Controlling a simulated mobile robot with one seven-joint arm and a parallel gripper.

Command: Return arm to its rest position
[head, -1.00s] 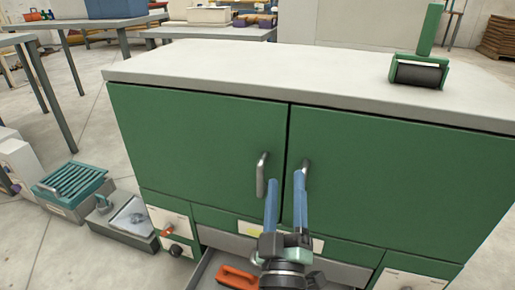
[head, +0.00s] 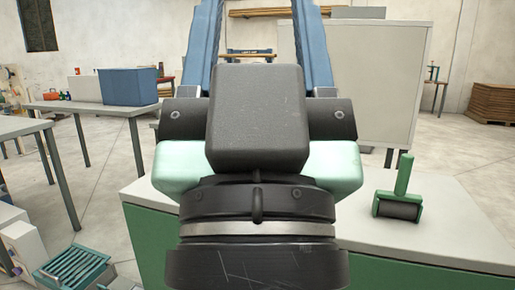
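My gripper (head: 260,22) is raised close in front of the camera and fills the middle of the head view. Its two blue fingers point up and stand apart, with only background showing between them. Their tips run past the top edge of the picture. It is empty as far as I can see. The dark wrist and pale green housing hide much of the cabinet (head: 445,232), which has a pale top and green front.
A green-handled roller (head: 398,208) stands on the cabinet top at right. A teal slatted crate (head: 72,270) is on the floor at lower left. A blue box (head: 128,87) sits on a table at left. A large pale panel (head: 378,75) stands behind. Open floor shows at left.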

